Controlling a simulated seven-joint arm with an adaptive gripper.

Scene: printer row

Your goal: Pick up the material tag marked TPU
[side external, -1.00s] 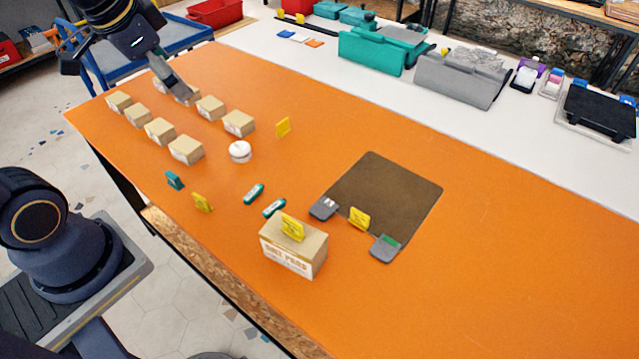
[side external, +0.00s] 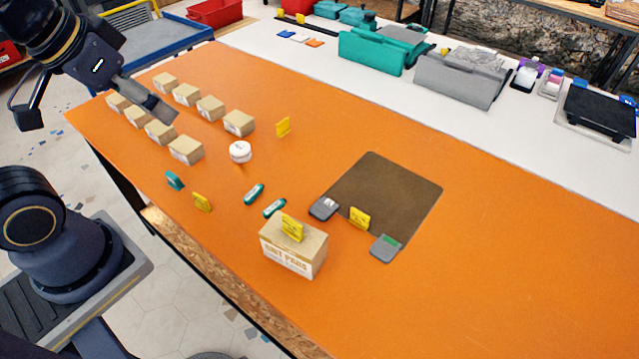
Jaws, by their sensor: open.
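Several small upright tags stand on the orange table, and their lettering is too small to read, so I cannot tell which is TPU. One yellow tag (side external: 283,127) stands behind the white round item; another yellow tag (side external: 202,202) is near the front edge, beside a teal tag (side external: 174,180). A third yellow tag (side external: 359,218) stands at the dark mat's near edge. A further yellow tag (side external: 292,228) is on top of a cardboard box (side external: 292,258). My gripper (side external: 166,113) is open, over the small boxes at the left, away from the tags.
Two rows of small cardboard boxes (side external: 186,150) fill the table's left. A white round item (side external: 240,151), two teal pieces (side external: 254,194) and two grey pieces (side external: 386,248) lie in the middle. The dark mat (side external: 400,185) is otherwise bare. The table's right is clear.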

